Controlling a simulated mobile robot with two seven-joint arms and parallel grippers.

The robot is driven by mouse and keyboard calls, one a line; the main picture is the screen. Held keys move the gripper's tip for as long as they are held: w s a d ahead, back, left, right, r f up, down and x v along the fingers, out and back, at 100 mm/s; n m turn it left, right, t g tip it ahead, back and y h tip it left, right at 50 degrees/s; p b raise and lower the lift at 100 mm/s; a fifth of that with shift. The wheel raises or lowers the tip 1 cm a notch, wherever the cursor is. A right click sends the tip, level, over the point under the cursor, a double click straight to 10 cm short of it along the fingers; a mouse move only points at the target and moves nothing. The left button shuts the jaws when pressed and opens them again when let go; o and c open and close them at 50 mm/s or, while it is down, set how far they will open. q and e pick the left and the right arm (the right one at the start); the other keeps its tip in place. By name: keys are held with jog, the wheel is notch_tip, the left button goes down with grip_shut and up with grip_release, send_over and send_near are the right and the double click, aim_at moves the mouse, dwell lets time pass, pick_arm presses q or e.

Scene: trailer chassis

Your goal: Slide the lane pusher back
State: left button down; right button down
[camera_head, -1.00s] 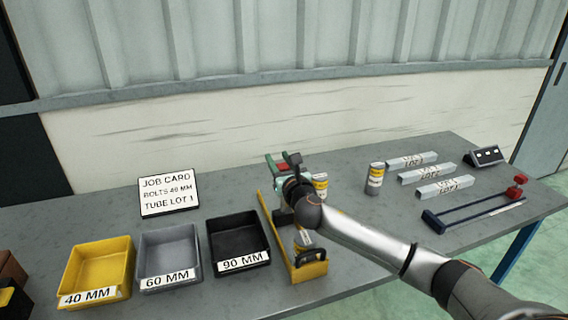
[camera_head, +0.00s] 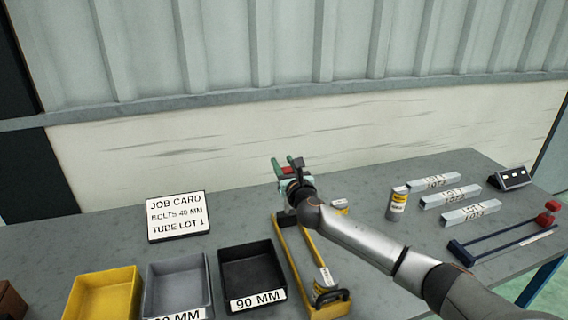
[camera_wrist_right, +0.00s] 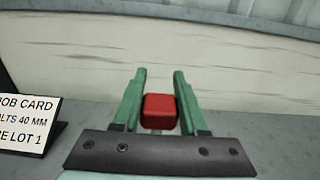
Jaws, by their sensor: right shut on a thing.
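The yellow lane (camera_head: 283,248) runs away from me on the bench, right of the black bin. A labelled can (camera_head: 326,279) is near its front end, beside a black loop (camera_head: 331,298). My right gripper (camera_head: 289,168) is at the lane's far end, its green fingers on either side of a red block. The red block (camera_wrist_right: 159,111), apparently the pusher's knob, sits between the fingers in the right wrist view, with a short grey stem below. My arm hides part of the lane, and the pusher's body cannot be made out. My left gripper is not in view.
Yellow (camera_head: 101,294), grey (camera_head: 178,283) and black (camera_head: 252,277) bins stand left of the lane. A job card (camera_head: 177,216) is behind them. Right of my arm are a can (camera_head: 398,200), several labelled tubes (camera_head: 447,197), and a blue fixture with a red end (camera_head: 500,232).

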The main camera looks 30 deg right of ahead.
jog(key=c, duration=0.9)
grip_release()
jog(key=shift+d+r, duration=0.1)
jog(key=shift+r, duration=0.15)
jog(key=o, duration=0.3)
jog(key=shift+w+f, duration=0.15)
jog(key=shift+w, duration=0.1)
jog(key=shift+o, duration=0.8)
jog(key=shift+s, duration=0.1)
jog(key=v, duration=1.2)
jog(key=shift+s, duration=0.25)
jog(key=shift+a, duration=0.2)
